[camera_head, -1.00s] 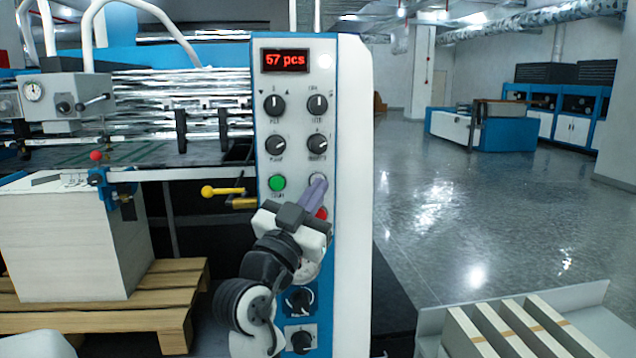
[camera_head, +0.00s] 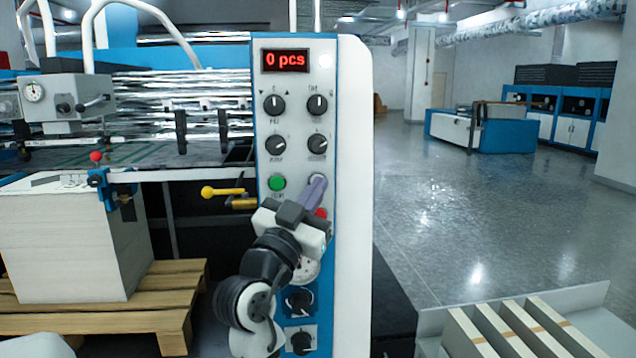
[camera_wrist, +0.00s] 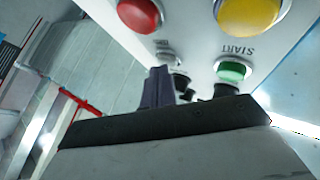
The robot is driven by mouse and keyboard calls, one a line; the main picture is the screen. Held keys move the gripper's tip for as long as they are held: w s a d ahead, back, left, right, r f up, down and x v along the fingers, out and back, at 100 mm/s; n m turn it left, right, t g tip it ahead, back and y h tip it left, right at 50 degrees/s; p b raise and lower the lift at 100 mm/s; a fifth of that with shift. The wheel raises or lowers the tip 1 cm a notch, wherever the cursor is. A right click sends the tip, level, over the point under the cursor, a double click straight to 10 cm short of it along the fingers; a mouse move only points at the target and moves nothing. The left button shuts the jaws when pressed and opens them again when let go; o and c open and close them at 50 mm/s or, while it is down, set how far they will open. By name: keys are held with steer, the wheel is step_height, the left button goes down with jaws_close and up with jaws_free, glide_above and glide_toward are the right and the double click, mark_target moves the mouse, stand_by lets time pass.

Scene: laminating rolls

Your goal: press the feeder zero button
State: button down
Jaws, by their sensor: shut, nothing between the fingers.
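The control panel (camera_head: 296,120) has a red-lit display (camera_head: 285,60) at its top, which reads "0 pcs". My gripper (camera_head: 317,183) is shut, and its purple-grey fingertips are at a small pale button (camera_head: 318,177) right of the green button (camera_head: 277,183). The fingers cover most of that pale button, so its label and how far it is pressed cannot be seen. In the wrist view the shut fingers (camera_wrist: 157,88) point at the panel, beside the green START button (camera_wrist: 234,70).
A red button (camera_head: 321,213) is just below the fingers, partly hidden; it also shows in the wrist view (camera_wrist: 140,14) near a yellow button (camera_wrist: 250,14). Several black knobs (camera_head: 317,104) sit above. A yellow-knobbed lever (camera_head: 208,191) sticks out left of the panel. Floor at right is open.

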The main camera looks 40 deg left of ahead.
steer(key=shift+s+d, duration=0.5)
steer(key=shift+d, duration=0.05)
steer(key=s+d, duration=0.3)
steer(key=shift+s+d+b, duration=0.1)
steer(key=shift+d+b, duration=0.25)
steer(key=shift+d, duration=0.05)
stand_by(0.7)
